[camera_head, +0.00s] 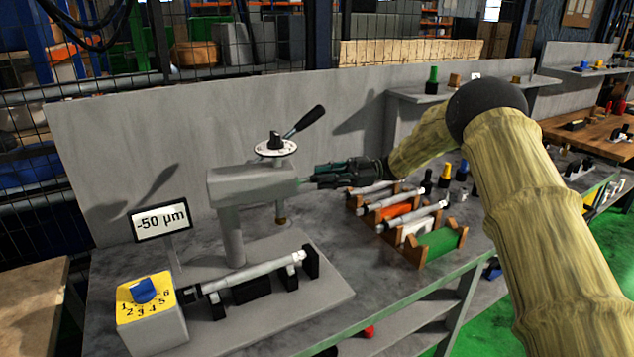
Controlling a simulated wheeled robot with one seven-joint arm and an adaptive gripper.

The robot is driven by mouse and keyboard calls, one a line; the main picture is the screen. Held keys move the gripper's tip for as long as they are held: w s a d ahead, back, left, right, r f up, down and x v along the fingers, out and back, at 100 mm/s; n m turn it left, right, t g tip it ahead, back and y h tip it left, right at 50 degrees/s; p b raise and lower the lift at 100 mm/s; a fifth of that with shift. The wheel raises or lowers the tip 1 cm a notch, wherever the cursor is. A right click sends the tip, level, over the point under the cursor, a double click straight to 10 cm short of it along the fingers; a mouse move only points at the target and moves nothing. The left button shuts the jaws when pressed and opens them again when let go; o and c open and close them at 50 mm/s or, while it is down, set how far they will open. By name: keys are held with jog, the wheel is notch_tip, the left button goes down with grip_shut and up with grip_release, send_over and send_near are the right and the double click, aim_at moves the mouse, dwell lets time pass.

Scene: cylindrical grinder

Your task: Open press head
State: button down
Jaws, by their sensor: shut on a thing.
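The press head (250,187) is a grey block on an upright post above the grinder base. A white dial (276,148) with a black lever (304,122) pointing up and right sits on its top. A small brown tip hangs below it. My gripper (308,181) reaches in from the right and is shut at the press head's right end. The exact part between its fingers is too small to make out. A silver shaft (250,272) lies on black supports below the press head.
A yellow dial box (150,308) and a "-50 µm" display (160,221) stand at the left. A rack (438,243) with several shafts stands to the right, below my gripper. A grey wall (110,150) runs behind. The table's front right edge is mostly clear.

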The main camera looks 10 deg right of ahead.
dwell(0.4)
jog(key=c, duration=1.2)
grip_release()
jog(key=shift+a, duration=0.1)
jog(key=shift+c, duration=0.2)
jog(key=shift+d, duration=0.2)
jog(key=w+d, duration=0.1)
jog(key=d, duration=1)
jog(key=shift+w+d, duration=0.35)
